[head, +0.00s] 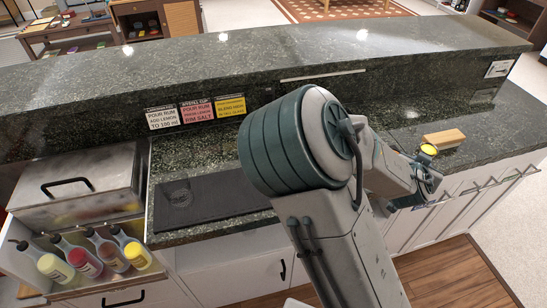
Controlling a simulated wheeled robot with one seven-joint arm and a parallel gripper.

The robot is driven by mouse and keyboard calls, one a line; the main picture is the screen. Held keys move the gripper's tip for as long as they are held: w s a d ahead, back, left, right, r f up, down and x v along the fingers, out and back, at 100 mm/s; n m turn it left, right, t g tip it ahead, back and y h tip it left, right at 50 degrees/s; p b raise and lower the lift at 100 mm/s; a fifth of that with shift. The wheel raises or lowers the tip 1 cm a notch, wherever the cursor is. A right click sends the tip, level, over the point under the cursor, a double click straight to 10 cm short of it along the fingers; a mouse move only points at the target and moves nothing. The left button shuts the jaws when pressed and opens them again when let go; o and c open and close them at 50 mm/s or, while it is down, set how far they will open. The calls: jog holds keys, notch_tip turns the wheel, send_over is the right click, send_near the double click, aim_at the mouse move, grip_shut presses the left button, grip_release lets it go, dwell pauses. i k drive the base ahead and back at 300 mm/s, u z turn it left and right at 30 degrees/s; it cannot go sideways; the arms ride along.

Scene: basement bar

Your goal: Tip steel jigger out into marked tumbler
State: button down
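My arm reaches to the right across the counter, and my gripper (427,170) is at its far end, near the counter's front right edge. A small round yellow thing (428,150) shows at the gripper. It could be the top of a filled cup, but I cannot tell whether it is the steel jigger or whether the fingers hold it. A faint, clear round shape (179,194) on the left of the dark mat (225,205) may be a glass tumbler; no marking on it is readable. My arm hides part of the counter's middle.
A wooden block (444,138) lies behind the gripper. A steel box with a handle (80,182) stands at left, above a rack of several squeeze bottles (84,262). Recipe cards (197,112) are on the raised ledge's face. The mat's middle is clear.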

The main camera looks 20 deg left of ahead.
aim_at(175, 186)
jog(key=k, duration=0.5)
jog(key=u, duration=1.4)
jog(key=i, duration=0.45)
jog(key=z, duration=0.1)
